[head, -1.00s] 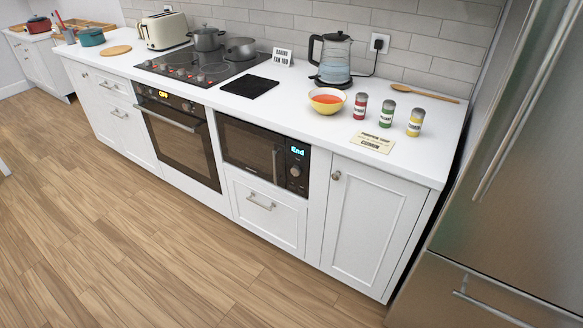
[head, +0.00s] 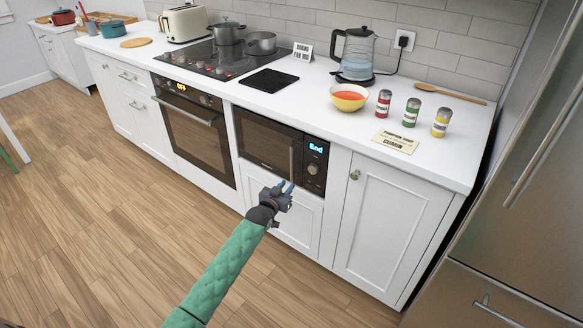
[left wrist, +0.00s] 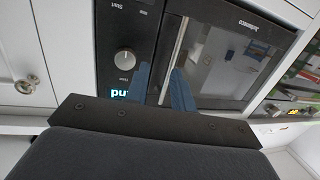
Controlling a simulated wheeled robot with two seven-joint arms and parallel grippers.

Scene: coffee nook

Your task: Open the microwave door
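The microwave (head: 262,141) is built into the white counter, with its dark door shut. Its upright metal handle (head: 292,159) is at the door's right edge, beside the control panel (head: 315,166). My left gripper (head: 287,187) is in front of the microwave, near the handle's lower end. In the left wrist view the handle (left wrist: 176,52) runs between the two blue fingertips (left wrist: 161,70), which stand apart. Whether either finger touches it, I cannot tell. The control knob (left wrist: 124,58) and part of the lit display also show there. My right gripper is not in view.
The oven (head: 193,132) is left of the microwave; a white cabinet (head: 385,220) and steel fridge (head: 520,200) are to its right. A bowl (head: 348,97), kettle (head: 355,55) and several shakers stand on the counter above. The wooden floor in front is clear.

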